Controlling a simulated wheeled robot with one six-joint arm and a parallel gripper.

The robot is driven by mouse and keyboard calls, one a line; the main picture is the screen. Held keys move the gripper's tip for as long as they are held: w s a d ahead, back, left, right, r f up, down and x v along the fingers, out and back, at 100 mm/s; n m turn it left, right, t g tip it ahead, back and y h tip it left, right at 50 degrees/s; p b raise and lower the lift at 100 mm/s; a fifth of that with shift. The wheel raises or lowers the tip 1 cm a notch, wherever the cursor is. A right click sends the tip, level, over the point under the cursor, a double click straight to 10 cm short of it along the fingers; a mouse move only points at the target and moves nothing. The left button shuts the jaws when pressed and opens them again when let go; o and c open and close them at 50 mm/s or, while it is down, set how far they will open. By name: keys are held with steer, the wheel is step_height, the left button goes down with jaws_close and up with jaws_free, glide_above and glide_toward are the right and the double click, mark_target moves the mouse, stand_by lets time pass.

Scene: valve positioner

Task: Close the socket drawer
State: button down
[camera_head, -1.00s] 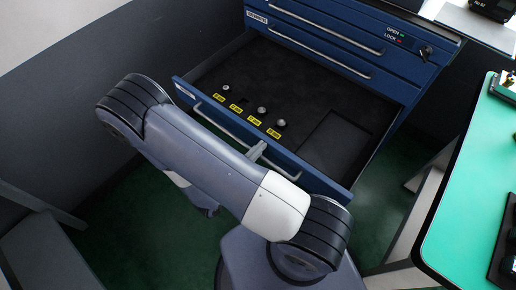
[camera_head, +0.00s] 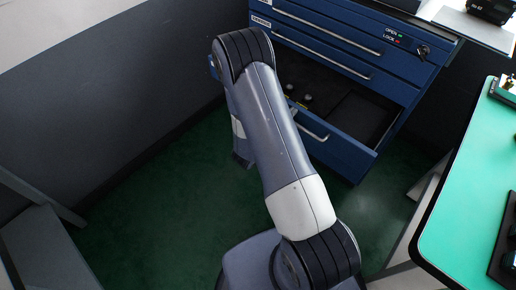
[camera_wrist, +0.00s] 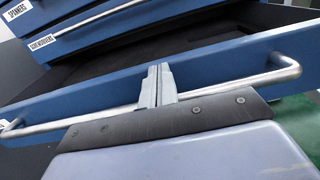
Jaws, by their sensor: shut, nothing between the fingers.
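The socket drawer (camera_head: 343,154) is the blue third drawer down in the cabinet. It stands partly open, its dark inside and a few small round sockets (camera_head: 307,97) showing past my arm. Its left part is hidden behind my arm in the head view. In the wrist view the drawer front (camera_wrist: 215,65) crosses the picture, with its silver bar handle (camera_wrist: 235,87) along it. My gripper (camera_wrist: 158,72) is shut and empty, its fingertips in front of the drawer front near the handle's middle. I cannot tell whether they touch.
Two shut drawers sit above, labelled spanners (camera_wrist: 18,11) and screwdrivers (camera_wrist: 42,42). The cabinet's open/lock switch (camera_head: 423,50) is at upper right. A green-topped table (camera_head: 470,190) stands at right, a grey wall (camera_head: 120,100) at left. Green floor is clear below the drawer.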

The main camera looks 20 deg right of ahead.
steer(key=b, duration=0.7)
glide_above(325, 91)
steer(key=shift+s+a+f, duration=0.1)
steer(key=shift+s+a, duration=0.15)
steer(key=shift+s, duration=0.05)
steer(key=shift+w+d, duration=0.15)
steer(key=shift+d, duration=0.1)
steer(key=shift+w+d+r, duration=0.1)
steer(key=shift+d+r, duration=0.05)
steer(key=shift+r, duration=0.1)
steer(key=shift+r, duration=0.1)
